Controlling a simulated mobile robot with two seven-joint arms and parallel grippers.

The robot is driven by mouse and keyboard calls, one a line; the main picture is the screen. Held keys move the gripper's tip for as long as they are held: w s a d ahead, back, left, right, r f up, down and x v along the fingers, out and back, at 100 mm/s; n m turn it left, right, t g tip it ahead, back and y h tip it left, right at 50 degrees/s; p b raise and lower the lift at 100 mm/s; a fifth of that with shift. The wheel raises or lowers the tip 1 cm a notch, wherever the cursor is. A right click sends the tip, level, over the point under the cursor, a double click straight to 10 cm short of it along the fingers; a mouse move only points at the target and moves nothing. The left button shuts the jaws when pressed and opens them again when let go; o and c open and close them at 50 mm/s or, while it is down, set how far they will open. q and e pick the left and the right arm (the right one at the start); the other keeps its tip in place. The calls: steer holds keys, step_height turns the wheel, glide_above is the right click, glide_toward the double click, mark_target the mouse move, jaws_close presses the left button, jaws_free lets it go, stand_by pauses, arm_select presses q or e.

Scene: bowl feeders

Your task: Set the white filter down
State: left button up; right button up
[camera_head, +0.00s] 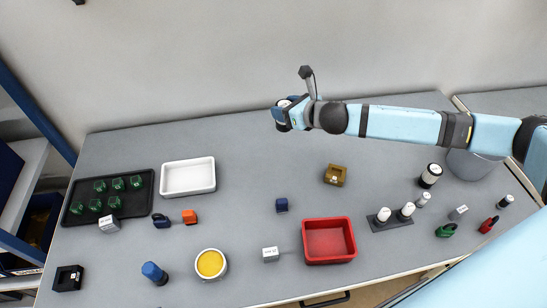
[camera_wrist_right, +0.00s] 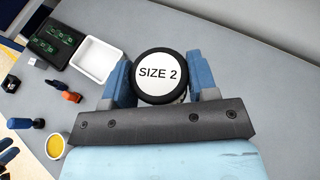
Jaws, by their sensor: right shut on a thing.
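My right gripper (camera_head: 284,112) is above the back part of the grey table, at the end of the arm reaching in from the right. It is shut on a round piece, taken as the white filter (camera_wrist_right: 161,74), with a white face reading "SIZE 2" and a black rim. In the right wrist view the blue fingers of the gripper (camera_wrist_right: 161,88) press on its two sides. In the head view only a little of its white top shows. The gap between its underside and the table is hidden. My left gripper is not seen in the head view.
The table (camera_head: 240,165) is bare around the gripper. A white tray (camera_head: 188,191) and a black tray (camera_head: 140,207) with green pieces lie left. A red tray (camera_head: 328,259) stands front centre, a brass block (camera_head: 335,175) right, and a black stand (camera_head: 393,224) with white-topped pieces further right.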

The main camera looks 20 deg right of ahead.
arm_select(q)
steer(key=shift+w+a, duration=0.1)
arm_select(e)
steer(key=shift+w+d+r, duration=0.15)
steer(key=shift+w+d, duration=0.15)
steer(key=shift+w, duration=0.15)
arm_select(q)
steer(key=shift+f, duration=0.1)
arm_select(e)
steer(key=shift+d+f, duration=0.1)
steer(key=shift+f, duration=0.15)
arm_select(q)
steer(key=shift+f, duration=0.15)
steer(key=shift+b, duration=0.3)
arm_select(e)
step_height(320, 180, down, 19)
steer(key=shift+f, duration=0.15)
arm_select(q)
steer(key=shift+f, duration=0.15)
arm_select(e)
steer(key=shift+f, duration=0.1)
steer(key=o, duration=0.9)
steer(key=shift+o, duration=0.2)
